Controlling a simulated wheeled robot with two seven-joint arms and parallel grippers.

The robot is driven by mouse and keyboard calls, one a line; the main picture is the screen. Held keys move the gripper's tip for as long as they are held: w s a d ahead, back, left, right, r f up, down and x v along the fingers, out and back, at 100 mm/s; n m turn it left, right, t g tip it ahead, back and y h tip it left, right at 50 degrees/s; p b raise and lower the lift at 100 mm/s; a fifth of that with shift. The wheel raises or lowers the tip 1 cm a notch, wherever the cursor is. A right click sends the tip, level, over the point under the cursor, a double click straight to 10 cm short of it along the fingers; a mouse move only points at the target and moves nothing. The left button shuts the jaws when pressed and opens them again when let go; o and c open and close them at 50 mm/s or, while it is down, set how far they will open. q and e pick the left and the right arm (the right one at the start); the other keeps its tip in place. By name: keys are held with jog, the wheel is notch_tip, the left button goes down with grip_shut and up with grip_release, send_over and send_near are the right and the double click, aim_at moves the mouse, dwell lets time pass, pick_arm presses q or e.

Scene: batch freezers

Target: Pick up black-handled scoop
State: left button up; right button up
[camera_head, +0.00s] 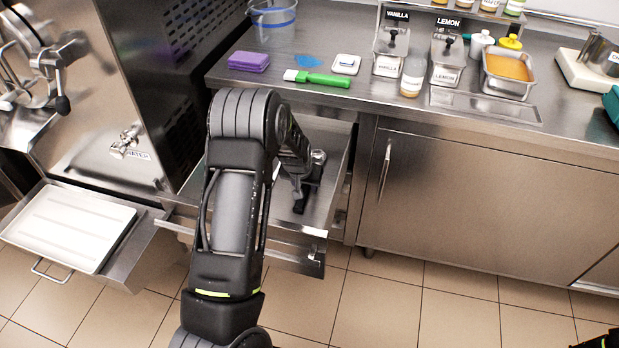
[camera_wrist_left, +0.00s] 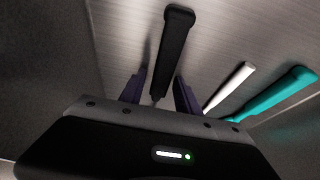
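The black-handled scoop shows in the left wrist view as a black handle (camera_wrist_left: 174,45) lying in the open drawer (camera_head: 312,246). Its scoop end is hidden behind my gripper. My left gripper (camera_wrist_left: 160,84) is open, with one finger on each side of the handle's near part; I cannot tell whether they touch it. In the head view the left gripper (camera_head: 303,188) reaches down inside the drawer, partly hidden by my arm. Only a dark bit of my right arm shows at the bottom right corner, without its gripper.
A white handle (camera_wrist_left: 230,88) and a teal handle (camera_wrist_left: 275,95) lie to the right of the black one. Drawer walls are close around the gripper. A cabinet (camera_head: 480,200) stands right.

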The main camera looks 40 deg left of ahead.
pick_arm(q)
grip_shut()
dwell(0.5)
notch_tip(320, 180, up, 10)
dwell(0.5)
dwell(0.5)
